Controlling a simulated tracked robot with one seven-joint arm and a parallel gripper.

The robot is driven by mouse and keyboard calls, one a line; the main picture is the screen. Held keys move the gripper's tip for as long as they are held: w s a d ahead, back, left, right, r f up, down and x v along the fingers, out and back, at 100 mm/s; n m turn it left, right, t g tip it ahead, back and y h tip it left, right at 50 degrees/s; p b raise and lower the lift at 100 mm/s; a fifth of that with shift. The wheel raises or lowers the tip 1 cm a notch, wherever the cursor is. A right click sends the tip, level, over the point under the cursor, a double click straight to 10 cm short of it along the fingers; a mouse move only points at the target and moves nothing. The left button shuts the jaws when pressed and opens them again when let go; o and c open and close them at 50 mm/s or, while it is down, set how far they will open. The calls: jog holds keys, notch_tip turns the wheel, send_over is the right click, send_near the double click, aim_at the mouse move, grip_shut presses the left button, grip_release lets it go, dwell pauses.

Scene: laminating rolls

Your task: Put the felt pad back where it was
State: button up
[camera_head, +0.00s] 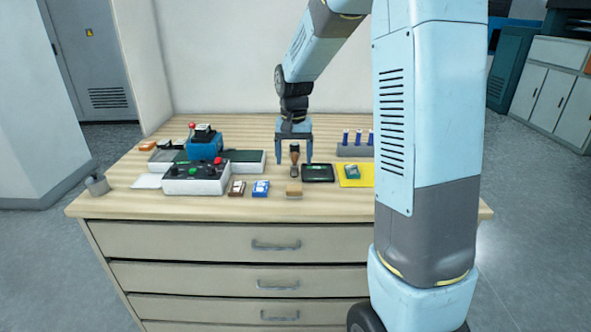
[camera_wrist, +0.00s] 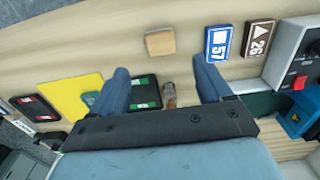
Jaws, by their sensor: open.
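A small tan block (camera_head: 294,188), which may be the felt pad, lies near the front edge of the wooden worktop. It shows in the wrist view (camera_wrist: 160,43) as a pale square beyond the fingertips, apart from them. My gripper (camera_head: 294,161) points down over the worktop, behind the block, with its fingers spread. In the wrist view my gripper (camera_wrist: 163,76) holds nothing. A wooden-handled stamp (camera_head: 294,157) stands between the fingers as seen from the head; it also shows in the wrist view (camera_wrist: 169,95). I cannot tell whether the fingers touch it.
A black tray with green marks (camera_head: 318,173) and a yellow sheet (camera_head: 352,181) lie right of the stamp. Brown (camera_head: 237,188) and blue (camera_head: 261,188) cards lie left of the block. A control box (camera_head: 195,183) stands farther left. A grey rack (camera_head: 352,151) stands behind. The front edge has free room.

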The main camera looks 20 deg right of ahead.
jog(key=s+r+n+t, duration=0.2)
jog(key=s+r+t, duration=0.1)
jog(key=s+r, duration=0.95)
jog(key=s+n+t, duration=0.1)
jog(key=s+t, duration=0.1)
jog(key=s, duration=1.3)
jog(key=shift+s+d+r+n+t, duration=0.2)
jog(key=shift+d+n+t, duration=0.1)
